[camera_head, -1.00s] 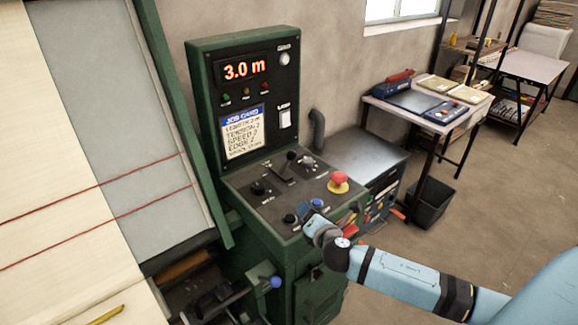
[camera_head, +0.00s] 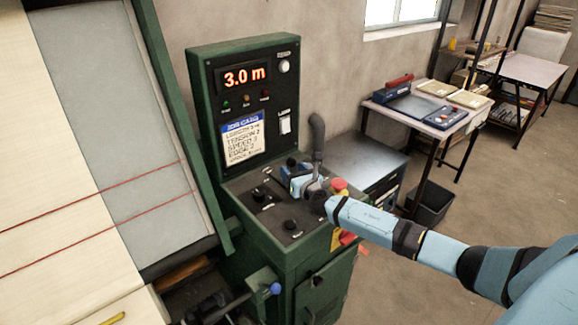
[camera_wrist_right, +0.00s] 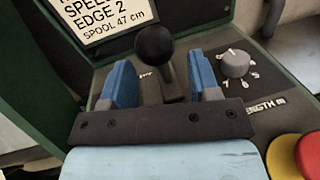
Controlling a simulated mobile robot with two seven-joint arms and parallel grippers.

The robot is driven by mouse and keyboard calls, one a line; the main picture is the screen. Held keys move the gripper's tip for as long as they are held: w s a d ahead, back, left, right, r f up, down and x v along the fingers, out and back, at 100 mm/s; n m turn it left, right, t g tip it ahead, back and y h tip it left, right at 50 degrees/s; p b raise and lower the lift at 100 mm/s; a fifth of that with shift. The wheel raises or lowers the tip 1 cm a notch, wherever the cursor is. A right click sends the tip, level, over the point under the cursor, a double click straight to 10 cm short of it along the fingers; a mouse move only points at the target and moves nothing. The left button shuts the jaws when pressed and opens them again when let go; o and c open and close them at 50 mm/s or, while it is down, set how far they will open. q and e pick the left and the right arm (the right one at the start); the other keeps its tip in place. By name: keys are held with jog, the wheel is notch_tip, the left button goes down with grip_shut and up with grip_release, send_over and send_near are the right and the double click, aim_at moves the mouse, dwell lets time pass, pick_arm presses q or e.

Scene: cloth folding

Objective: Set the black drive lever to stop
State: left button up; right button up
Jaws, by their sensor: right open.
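The black drive lever (camera_wrist_right: 154,44) has a round black knob on a short shaft and stands in a slot on the green machine's control panel. In the wrist view it rises between the two blue fingers of my right gripper (camera_wrist_right: 165,84), with a gap visible on each side. My right gripper is open and holds nothing. In the head view, my right gripper (camera_head: 298,178) is over the panel and partly hides the lever (camera_head: 291,162). The lever's base and slot markings are mostly hidden. My left gripper is not in view.
A red mushroom button (camera_wrist_right: 309,155) on a yellow base sits close on the right. A grey rotary knob (camera_wrist_right: 235,64) is just right of my fingers. Black knobs (camera_head: 258,195) lie on the panel's left. The upright panel with the job card (camera_head: 242,139) stands behind.

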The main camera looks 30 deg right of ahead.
jog(key=shift+w+d, duration=0.1)
jog(key=shift+w, duration=1.4)
jog(key=shift+c, duration=0.3)
